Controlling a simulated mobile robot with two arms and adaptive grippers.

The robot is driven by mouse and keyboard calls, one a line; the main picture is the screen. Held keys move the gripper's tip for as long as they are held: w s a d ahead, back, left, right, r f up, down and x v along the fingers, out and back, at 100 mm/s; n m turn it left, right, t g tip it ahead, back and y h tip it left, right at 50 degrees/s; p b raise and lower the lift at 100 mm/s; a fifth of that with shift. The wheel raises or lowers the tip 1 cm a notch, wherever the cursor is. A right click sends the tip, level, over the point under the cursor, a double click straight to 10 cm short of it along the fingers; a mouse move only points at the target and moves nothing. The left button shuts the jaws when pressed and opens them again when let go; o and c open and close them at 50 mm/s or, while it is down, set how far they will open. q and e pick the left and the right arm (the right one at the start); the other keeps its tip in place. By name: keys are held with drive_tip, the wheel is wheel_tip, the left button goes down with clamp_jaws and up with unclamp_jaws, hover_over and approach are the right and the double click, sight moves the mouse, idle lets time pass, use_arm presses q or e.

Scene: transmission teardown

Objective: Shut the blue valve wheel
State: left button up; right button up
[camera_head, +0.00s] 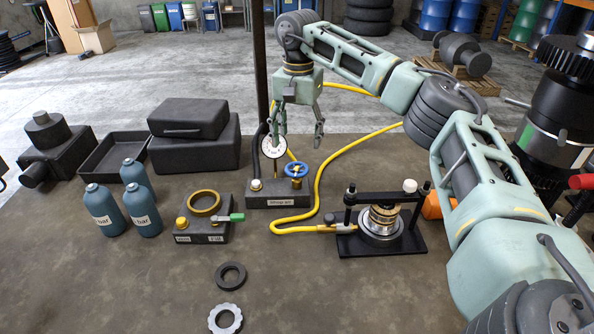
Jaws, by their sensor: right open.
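The blue valve wheel (297,169) sits on top of a dark valve block (277,198) with a white label, on the brown work surface. A white dial gauge (275,146) stands on the same block, to the left of the wheel. My right gripper (297,138) points down above the block, with its fingers spread and nothing between them. It appears above and slightly apart from the wheel, with its left finger overlapping the gauge region in the picture. How far it is from either in depth is hard to tell. My left gripper is not in view.
A yellow hose (320,190) curves around the block to a black press fixture (385,242). A base with a brass ring (203,202) and green-handled lever, blue bottles (104,212), and black cases (193,150) stand left. Loose rings (231,275) lie in front. A dark post rises behind.

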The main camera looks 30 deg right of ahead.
sight(298, 168)
wheel_tip(298, 168, down, 3)
drive_tip(key=shift+r+p, duration=0.1)
drive_tip(key=shift+p, duration=0.4)
wheel_tip(298, 168, down, 5)
drive_tip(key=shift+r+p, duration=0.15)
drive_tip(key=shift+p, duration=0.55)
drive_tip(key=shift+f, duration=0.4)
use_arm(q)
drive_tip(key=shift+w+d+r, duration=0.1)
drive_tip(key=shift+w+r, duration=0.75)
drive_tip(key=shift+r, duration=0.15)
use_arm(e)
drive_tip(key=shift+c, duration=0.5)
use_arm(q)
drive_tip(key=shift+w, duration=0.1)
use_arm(e)
drive_tip(key=c, duration=1)
